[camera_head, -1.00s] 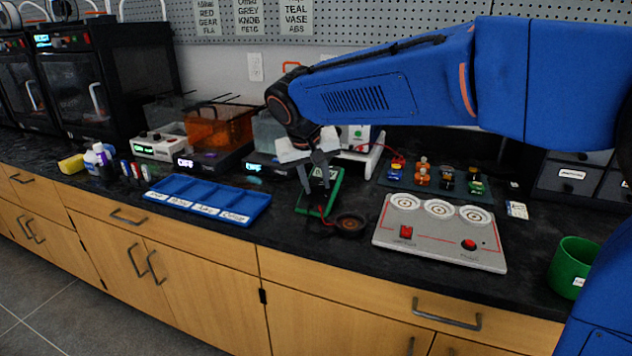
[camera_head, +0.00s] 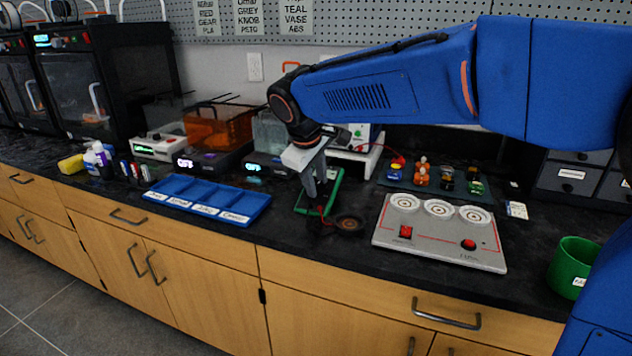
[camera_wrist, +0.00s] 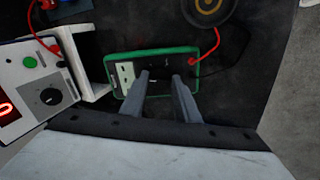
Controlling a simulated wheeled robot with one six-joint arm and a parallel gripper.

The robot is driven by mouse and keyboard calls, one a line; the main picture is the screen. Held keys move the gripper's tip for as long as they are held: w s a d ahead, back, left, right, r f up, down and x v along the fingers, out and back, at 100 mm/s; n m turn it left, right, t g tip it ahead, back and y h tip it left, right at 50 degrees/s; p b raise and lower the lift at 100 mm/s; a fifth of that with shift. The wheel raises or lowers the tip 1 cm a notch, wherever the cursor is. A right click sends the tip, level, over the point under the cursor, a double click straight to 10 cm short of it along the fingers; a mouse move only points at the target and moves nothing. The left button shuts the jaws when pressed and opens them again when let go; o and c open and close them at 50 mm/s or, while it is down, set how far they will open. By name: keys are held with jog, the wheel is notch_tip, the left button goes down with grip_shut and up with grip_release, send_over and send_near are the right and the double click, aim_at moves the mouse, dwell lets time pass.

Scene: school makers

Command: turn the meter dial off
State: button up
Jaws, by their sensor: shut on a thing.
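The meter (camera_head: 338,181) has a green case and lies on the black bench top, partly behind my gripper. In the wrist view the green meter (camera_wrist: 152,54) lies across the middle, with a pale panel at its left. My gripper (camera_head: 321,206) points down over the meter. In the wrist view my gripper's two grey fingers (camera_wrist: 160,77) reach onto the dark face of the meter. They are shut on its dial, with a dark gap showing between them. The dial is mostly hidden, and I cannot read its setting.
A red lead runs from the meter to a round dark coil (camera_head: 349,224) close by. A blue compartment tray (camera_head: 262,206) lies left, and a grey panel (camera_head: 440,240) with red switches lies right. A white box with a knob (camera_wrist: 35,80) stands close to the meter.

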jog(key=shift+n, duration=1.3)
jog(key=o, duration=1)
jog(key=shift+o, duration=0.2)
jog(key=v, duration=1.7)
jog(key=shift+r, duration=0.2)
jog(key=shift+s, duration=0.1)
